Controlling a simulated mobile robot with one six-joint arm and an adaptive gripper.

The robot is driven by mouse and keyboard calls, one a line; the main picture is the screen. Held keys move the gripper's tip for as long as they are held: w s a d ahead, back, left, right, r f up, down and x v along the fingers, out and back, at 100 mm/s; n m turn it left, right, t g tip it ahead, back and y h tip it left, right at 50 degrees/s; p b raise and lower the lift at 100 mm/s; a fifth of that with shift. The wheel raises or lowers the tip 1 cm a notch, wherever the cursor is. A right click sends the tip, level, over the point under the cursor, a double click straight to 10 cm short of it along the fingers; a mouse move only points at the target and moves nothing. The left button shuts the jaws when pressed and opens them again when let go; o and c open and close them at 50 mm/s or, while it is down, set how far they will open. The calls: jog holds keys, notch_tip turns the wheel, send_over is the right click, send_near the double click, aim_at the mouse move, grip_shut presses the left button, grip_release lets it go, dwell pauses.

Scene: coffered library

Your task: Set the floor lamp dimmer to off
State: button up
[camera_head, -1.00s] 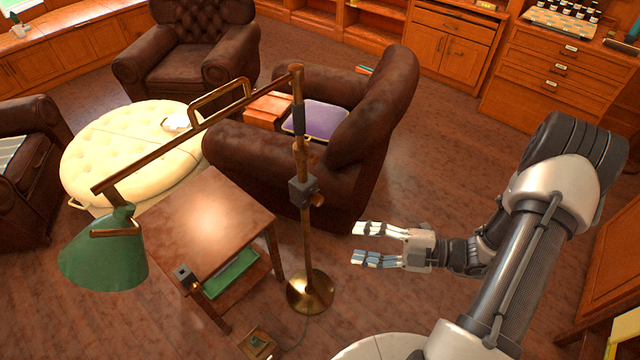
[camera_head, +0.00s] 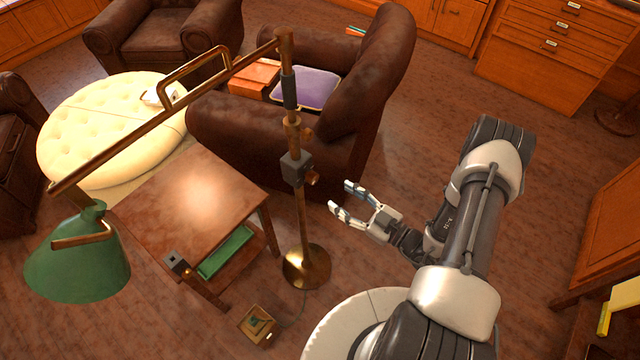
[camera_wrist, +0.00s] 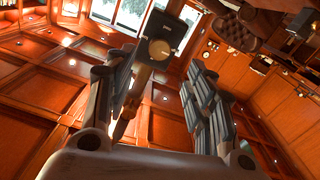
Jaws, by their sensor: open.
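The floor lamp has a brass pole (camera_head: 300,225), a round brass base (camera_head: 306,266) and a green shade (camera_head: 78,262) on a long arm at the left. A dark box (camera_head: 296,168) with a brass knob (camera_head: 313,179) sits partway up the pole; I take it as the dimmer. In the wrist view the knob (camera_wrist: 159,49) faces me between the fingers, further off. My gripper (camera_head: 341,197) is open and empty, just right of the pole and a little below the knob in the head view. It also shows in the wrist view (camera_wrist: 160,95). The knob's setting is too small to read.
A wooden side table (camera_head: 190,205) with a green tray (camera_head: 226,252) stands left of the pole. A brown armchair (camera_head: 350,95) stands behind it. A small box (camera_head: 258,325) lies on the floor near the lamp base. Clear floor lies right of the armchair.

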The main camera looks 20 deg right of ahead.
aim_at(316, 180)
jog(key=b+x, duration=0.1)
jog(key=x, duration=0.8)
jog(key=shift+b, duration=0.35)
jog(key=shift+c, duration=0.5)
jog(key=c, duration=1)
